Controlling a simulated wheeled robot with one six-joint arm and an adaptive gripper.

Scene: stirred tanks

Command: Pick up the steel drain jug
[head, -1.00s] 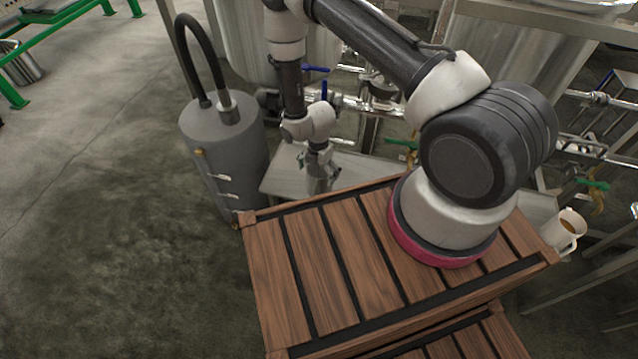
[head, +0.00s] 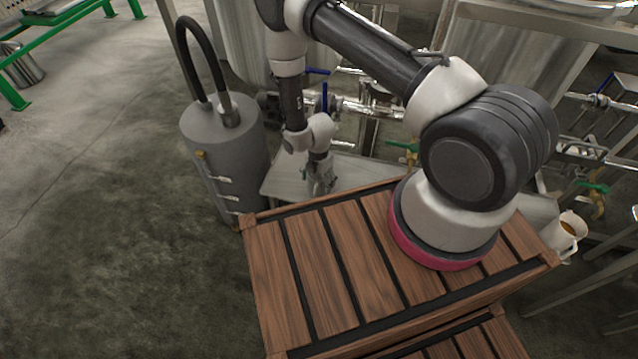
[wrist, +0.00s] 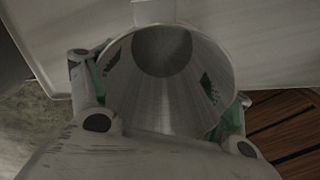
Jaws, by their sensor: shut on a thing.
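The steel drain jug (wrist: 160,90) fills the middle of the wrist view. I look into its open mouth and brushed inner wall, with a pale tab at its far rim. My gripper (wrist: 168,112) has a green-padded finger on either side of it and is shut on it. In the head view my gripper (head: 319,170) is low, over the steel stand (head: 365,172) behind the wooden crate. The jug is small there and hard to separate from the fingers. I cannot tell whether its base touches the stand.
The slatted wooden crate (head: 310,270) lies in front, below my arm. A grey cylinder (head: 225,150) with a black hose stands left of the stand. Pipes and blue-handled valves (head: 324,97) are close behind. A white jug (head: 568,235) with brown liquid is at right.

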